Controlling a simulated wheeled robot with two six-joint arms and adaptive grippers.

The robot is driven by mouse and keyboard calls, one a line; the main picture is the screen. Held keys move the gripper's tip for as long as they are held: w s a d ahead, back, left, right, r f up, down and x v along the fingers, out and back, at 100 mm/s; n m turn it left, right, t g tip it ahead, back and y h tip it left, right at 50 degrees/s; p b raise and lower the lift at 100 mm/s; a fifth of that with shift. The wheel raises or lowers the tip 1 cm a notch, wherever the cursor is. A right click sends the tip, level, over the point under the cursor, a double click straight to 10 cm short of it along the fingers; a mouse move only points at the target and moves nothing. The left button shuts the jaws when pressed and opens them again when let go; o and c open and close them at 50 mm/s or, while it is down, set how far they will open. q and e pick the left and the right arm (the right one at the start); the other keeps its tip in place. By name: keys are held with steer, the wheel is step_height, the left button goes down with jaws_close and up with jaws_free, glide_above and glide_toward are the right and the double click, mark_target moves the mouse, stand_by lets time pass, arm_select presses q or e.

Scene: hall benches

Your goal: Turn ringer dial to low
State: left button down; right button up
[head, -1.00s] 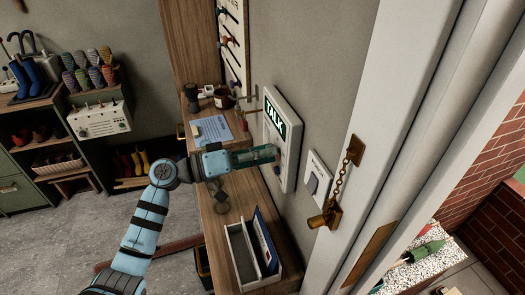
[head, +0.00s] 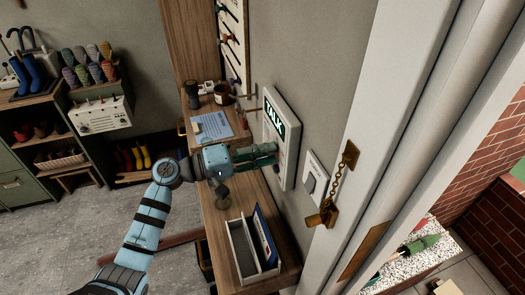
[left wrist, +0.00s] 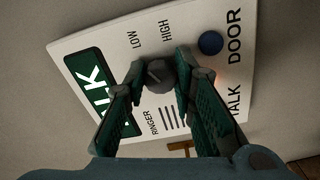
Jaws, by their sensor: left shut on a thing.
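The intercom panel (head: 284,120) is a white plate on the wall with a green TALK sign. It also fills much of the left wrist view (left wrist: 215,30), tilted there. The dark round ringer dial (left wrist: 158,74) sits on it, with LOW and HIGH printed above it and RINGER below. My left gripper (head: 272,154) reaches the panel from the left. In the left wrist view its fingertips (left wrist: 160,66) are closed on both sides of the dial. The dial's pointing direction is too dark to tell. In the head view the fingers hide the dial.
A blue button (left wrist: 211,43) sits near the DOOR label, close to the right finger. A light switch (head: 314,178) and a brass door chain (head: 343,178) are to the right.

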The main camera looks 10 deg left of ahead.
arm_select(q)
steer(key=c, duration=1.3)
jaws_free()
steer(key=shift+c, duration=0.2)
steer(key=v, duration=0.8)
steer(key=shift+d, duration=0.1)
